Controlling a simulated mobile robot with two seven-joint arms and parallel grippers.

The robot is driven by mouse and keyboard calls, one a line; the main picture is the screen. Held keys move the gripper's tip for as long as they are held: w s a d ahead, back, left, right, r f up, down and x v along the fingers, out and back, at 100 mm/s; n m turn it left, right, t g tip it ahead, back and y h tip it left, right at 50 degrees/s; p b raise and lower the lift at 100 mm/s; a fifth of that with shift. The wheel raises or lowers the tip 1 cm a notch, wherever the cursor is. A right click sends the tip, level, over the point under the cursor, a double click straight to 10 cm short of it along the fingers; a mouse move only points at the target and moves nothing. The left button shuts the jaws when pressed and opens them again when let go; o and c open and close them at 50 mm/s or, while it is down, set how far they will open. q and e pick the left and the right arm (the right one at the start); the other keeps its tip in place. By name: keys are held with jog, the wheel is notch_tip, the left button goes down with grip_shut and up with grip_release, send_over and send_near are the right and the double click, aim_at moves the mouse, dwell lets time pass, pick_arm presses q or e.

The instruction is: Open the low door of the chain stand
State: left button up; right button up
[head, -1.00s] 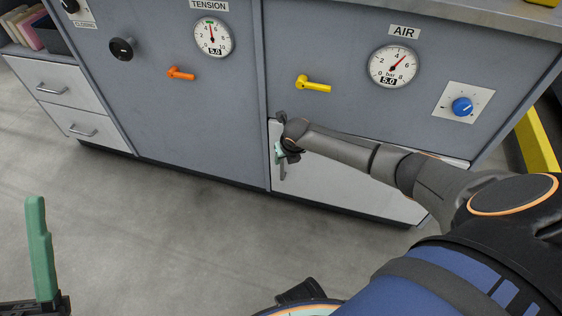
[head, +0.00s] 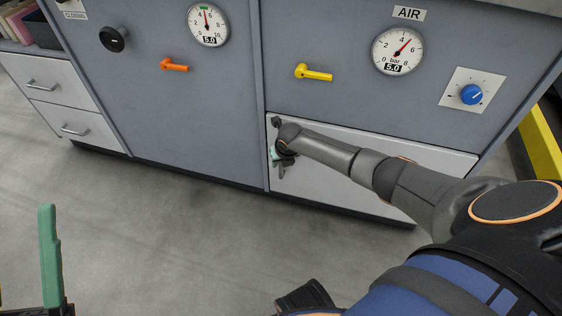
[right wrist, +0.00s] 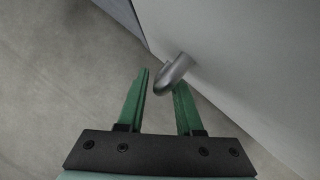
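The low door (head: 350,185) is the white panel at the bottom of the grey stand, under the AIR gauge, and it looks shut. My right gripper (head: 278,160) is at the door's left edge, its fingers partly hidden by my own wrist. In the right wrist view my right gripper (right wrist: 163,82) has its two green fingers apart. A rounded metal handle (right wrist: 175,70) stands out from the pale panel at the fingertips, close to the right finger; I cannot tell whether they touch. My left gripper (head: 50,255) shows one green finger at the lower left, away from the stand.
A yellow lever (head: 314,73) and an orange lever (head: 174,65) stick out above. A blue knob (head: 471,95) is at the right. White drawers (head: 50,85) are at the left. The floor (head: 170,230) before the stand is clear.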

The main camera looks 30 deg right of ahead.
grip_shut()
dwell(1.1)
